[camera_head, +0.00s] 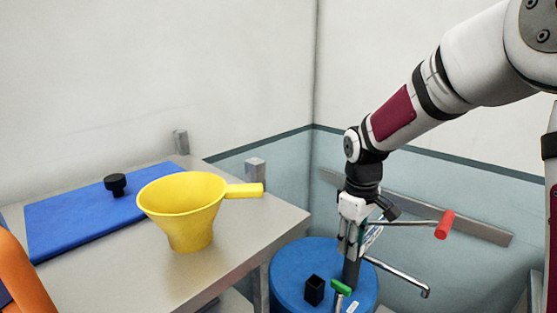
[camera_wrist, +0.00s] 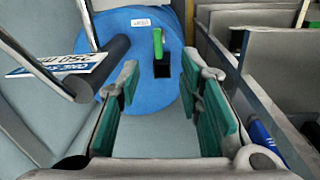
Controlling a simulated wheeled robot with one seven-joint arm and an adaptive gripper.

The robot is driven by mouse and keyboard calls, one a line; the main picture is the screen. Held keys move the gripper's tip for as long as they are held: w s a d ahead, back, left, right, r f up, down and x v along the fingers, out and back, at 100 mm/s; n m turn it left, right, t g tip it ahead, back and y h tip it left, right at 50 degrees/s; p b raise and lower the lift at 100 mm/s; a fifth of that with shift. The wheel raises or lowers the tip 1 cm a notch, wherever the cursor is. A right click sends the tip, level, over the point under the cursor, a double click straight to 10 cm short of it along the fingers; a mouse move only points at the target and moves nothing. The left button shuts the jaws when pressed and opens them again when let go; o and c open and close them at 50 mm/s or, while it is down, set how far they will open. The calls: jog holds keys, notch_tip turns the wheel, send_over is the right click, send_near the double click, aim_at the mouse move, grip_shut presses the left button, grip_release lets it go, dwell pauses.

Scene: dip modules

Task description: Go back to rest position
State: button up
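My gripper (camera_head: 350,245) hangs at the end of the arm, pointing down over a round blue drum (camera_head: 292,262). In the wrist view, my gripper (camera_wrist: 159,78) has its two green-padded fingers spread apart with nothing between them. Beyond the fingertips, on the drum (camera_wrist: 148,40), sits a small black box (camera_wrist: 161,67) with a green-ended handle (camera_wrist: 157,42) beside or in it. In the head view the black box (camera_head: 314,290) and green piece (camera_head: 340,287) sit below my gripper, apart from it.
A steel table (camera_head: 262,222) on the left holds a yellow funnel (camera_head: 188,215) and a blue board (camera_head: 70,222) with a black knob (camera_head: 115,184). A metal rod with a red handle (camera_head: 445,224) stands close to my gripper. Grey bins (camera_wrist: 275,75) lie right in the wrist view.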

jog(key=s+r+m+t, duration=0.2)
jog(key=s+r+m, duration=0.2)
jog(key=s+r, duration=0.9)
jog(key=s+m+t, duration=0.2)
jog(key=s+m, duration=0.2)
jog(key=s, duration=0.8)
jog(key=shift+s+y, duration=0.3)
